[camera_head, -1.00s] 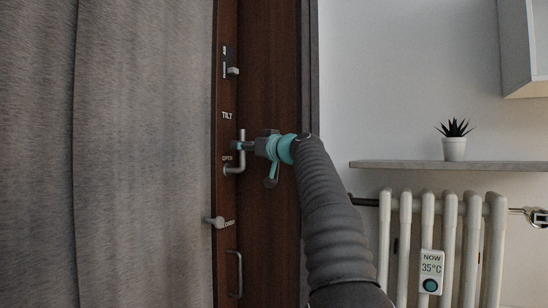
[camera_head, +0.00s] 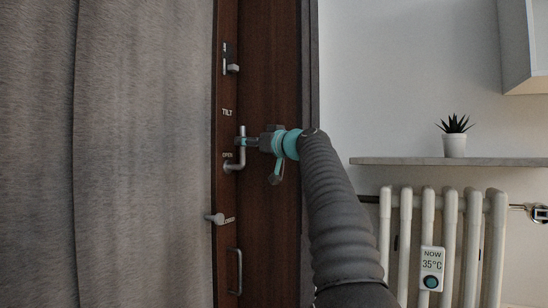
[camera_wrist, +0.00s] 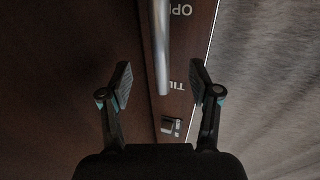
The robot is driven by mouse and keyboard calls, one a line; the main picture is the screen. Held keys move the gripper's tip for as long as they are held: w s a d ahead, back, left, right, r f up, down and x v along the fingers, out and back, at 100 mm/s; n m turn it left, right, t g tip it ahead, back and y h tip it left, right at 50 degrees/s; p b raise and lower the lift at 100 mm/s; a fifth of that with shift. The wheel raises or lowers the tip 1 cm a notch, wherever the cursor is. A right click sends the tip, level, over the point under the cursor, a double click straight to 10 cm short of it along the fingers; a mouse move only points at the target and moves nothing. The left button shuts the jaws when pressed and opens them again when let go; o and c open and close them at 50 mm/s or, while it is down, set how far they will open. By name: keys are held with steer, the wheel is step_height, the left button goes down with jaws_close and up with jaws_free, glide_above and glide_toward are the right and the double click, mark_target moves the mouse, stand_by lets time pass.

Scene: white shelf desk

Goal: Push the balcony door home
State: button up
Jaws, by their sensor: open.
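The balcony door (camera_head: 270,220) is a dark brown wooden panel, in the middle of the head view. Its silver lever handle (camera_head: 241,160) has a grip standing up beside the labels TILT and OPEN; the handle also shows in the wrist view (camera_wrist: 161,50). My gripper (camera_head: 245,142) is at the upper part of the handle, coming from the right. In the wrist view my gripper (camera_wrist: 160,80) is open, its fingers apart on either side of the handle's end. Contact cannot be told. The door's left side meets the curtain, so I cannot tell how far it stands ajar.
A grey curtain (camera_head: 110,150) fills the left. The door also carries an upper latch (camera_head: 232,68), a lower knob (camera_head: 216,218) and a pull bar (camera_head: 238,272). At right are a shelf (camera_head: 400,161) with a potted plant (camera_head: 454,145) and a white radiator (camera_head: 408,230).

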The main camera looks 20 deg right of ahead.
steer(key=b+v, duration=0.5)
steer(key=v, duration=0.3)
stand_by(0.6)
steer(key=shift+s, duration=0.15)
steer(key=s+a+f+m+g+h, duration=0.1)
steer(key=s+a+f+g, duration=0.1)
steer(key=s+a+f, duration=0.4)
steer(key=s+a+f+m+g+h+p, duration=0.1)
steer(key=s+a+f+g, duration=0.15)
steer(key=f, duration=0.65)
steer(key=s+a+f+m+g+h, duration=0.1)
steer(key=s+a+f+g, duration=0.1)
steer(key=s+a+f, duration=0.35)
steer(key=s+a+f+g+h, duration=0.1)
steer(key=s+f+g, duration=0.1)
steer(key=s+f, duration=0.9)
steer(key=s+a+f+m+g+h+p, duration=0.1)
steer(key=s+f+g+h, duration=0.1)
steer(key=s+f, duration=1)
step_height(320, 180, down, 7)
steer(key=shift+a+f+g, duration=0.25)
steer(key=shift+g, duration=0.5)
steer(key=shift+s, duration=0.1)
